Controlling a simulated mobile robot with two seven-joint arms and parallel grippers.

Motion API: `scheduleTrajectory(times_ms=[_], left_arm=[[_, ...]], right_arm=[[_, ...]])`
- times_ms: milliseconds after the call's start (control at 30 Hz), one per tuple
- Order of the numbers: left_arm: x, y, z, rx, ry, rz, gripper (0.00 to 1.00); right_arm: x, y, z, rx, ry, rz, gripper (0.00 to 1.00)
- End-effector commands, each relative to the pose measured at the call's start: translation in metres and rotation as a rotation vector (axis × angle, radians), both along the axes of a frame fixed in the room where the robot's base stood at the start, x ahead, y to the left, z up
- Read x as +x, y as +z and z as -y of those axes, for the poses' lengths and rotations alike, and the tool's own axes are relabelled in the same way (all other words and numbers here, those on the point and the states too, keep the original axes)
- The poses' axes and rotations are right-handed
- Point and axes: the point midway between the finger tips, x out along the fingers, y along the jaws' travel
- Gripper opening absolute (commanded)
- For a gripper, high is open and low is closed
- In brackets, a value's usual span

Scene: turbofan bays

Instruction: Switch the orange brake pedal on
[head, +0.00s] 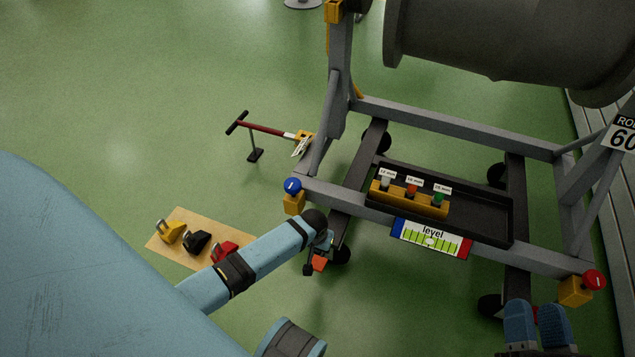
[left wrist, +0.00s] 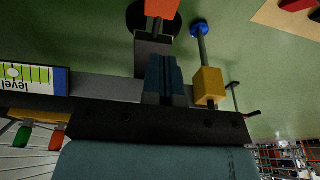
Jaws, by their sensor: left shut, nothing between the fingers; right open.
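The orange brake pedal (head: 320,263) shows just below my left gripper, beside a dark caster at the near left corner of the grey engine stand. In the left wrist view the orange pedal (left wrist: 162,8) is at the top edge, partly cut off, beyond the fingertips. My left gripper (head: 325,242) is shut and empty; its blue fingers (left wrist: 164,60) point toward the pedal, with a visible gap in the wrist view. I cannot tell the pedal's tilt. My right gripper (head: 537,314) is open and empty at the lower right.
The stand carries a black tray (head: 490,218), a level (head: 430,238), a blue knob (head: 292,186) and a red knob (head: 593,280). A tan mat (head: 178,217) with yellow, black and red items lies left. A red-handled tow bar (head: 265,129) stands behind. Green floor is open at left.

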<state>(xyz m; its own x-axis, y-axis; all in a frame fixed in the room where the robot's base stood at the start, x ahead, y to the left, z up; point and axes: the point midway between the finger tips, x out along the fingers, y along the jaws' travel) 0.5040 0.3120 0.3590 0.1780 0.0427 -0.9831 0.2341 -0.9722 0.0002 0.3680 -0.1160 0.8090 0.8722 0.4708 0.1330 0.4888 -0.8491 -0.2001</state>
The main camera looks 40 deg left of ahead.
Motion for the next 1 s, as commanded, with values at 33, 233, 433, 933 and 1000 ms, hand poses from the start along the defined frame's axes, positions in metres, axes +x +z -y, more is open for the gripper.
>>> scheduleTrajectory(times_ms=[33,233,433,933,1000], left_arm=[[0.003,-0.018,0.000,0.001,0.000,-0.001,0.00],[0.011,-0.060,-0.002,0.000,0.000,0.000,0.00],[0.004,-0.087,-0.001,0.000,-0.001,0.001,0.00],[0.001,-0.096,-0.001,0.000,0.000,0.001,0.00],[0.001,-0.096,-0.001,0.000,0.000,0.001,0.00]], right_arm=[[0.001,-0.016,-0.001,-0.013,0.007,-0.022,0.43],[0.002,-0.052,-0.003,-0.067,0.042,-0.123,0.43],[0.002,-0.075,-0.005,-0.113,0.068,-0.188,0.43],[0.004,-0.078,-0.004,-0.138,0.072,-0.191,0.43],[0.004,-0.078,-0.004,-0.138,0.072,-0.191,0.43]])
